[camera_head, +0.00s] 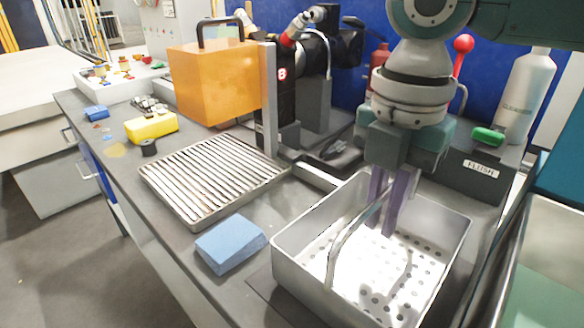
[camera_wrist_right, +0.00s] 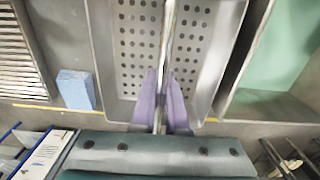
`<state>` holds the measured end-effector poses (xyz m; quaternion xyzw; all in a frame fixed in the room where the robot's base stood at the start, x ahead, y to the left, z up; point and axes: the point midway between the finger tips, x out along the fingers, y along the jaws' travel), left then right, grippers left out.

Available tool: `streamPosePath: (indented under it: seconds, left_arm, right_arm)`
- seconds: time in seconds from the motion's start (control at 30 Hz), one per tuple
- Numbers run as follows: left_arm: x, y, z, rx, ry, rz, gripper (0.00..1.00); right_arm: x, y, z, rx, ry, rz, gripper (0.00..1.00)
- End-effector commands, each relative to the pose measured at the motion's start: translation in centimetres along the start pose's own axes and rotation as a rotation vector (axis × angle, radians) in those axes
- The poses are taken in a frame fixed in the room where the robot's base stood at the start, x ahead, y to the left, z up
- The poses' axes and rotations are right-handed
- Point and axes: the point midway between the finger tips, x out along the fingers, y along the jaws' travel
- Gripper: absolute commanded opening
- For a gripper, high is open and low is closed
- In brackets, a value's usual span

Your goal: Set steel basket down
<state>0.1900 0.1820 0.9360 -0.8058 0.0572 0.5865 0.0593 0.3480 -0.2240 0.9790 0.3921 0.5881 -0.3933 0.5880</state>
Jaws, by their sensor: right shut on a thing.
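The steel basket (camera_head: 290,262) is an open grey box with a perforated floor and an arched handle (camera_head: 340,245). It is at the front right of the counter in the head view and looks about level. My right gripper (camera_head: 388,225) has its purple fingers shut on the handle, above the basket's floor. The right wrist view shows the handle running between the fingertips (camera_wrist_right: 162,105), with the basket's perforated floor (camera_wrist_right: 140,45) behind it. The basket's underside is hidden, so I cannot tell whether it touches the counter. My left gripper is not in view.
A blue sponge (camera_head: 230,244) lies just left of the basket. A ribbed metal rack (camera_head: 213,178) and an orange box (camera_head: 212,85) stand farther left. A green-floored basin (camera_head: 545,275) is on the right. A white bottle (camera_head: 526,90) stands behind.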

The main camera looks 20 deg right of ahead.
Motion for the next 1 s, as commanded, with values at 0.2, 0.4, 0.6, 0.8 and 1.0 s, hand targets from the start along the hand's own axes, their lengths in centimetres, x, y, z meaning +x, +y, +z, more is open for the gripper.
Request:
streamPosePath:
  seconds: [0.2,0.4,0.6,0.8,1.0]
  left_arm:
    - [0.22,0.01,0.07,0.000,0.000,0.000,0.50]
    - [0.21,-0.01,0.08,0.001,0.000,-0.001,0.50]
    - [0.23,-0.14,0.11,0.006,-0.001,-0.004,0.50]
    - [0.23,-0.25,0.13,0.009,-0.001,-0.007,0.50]
    - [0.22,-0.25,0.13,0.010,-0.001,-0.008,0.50]
  right_arm:
    - [1.49,0.05,0.00,0.000,-0.001,0.002,0.00]
    - [1.51,0.04,0.00,0.000,-0.001,0.002,0.00]
    - [1.76,0.01,-0.03,-0.001,0.000,0.001,0.24]
    - [1.75,0.01,-0.02,0.000,0.000,0.001,0.42]
    - [1.67,0.02,0.00,0.000,-0.001,0.001,0.42]
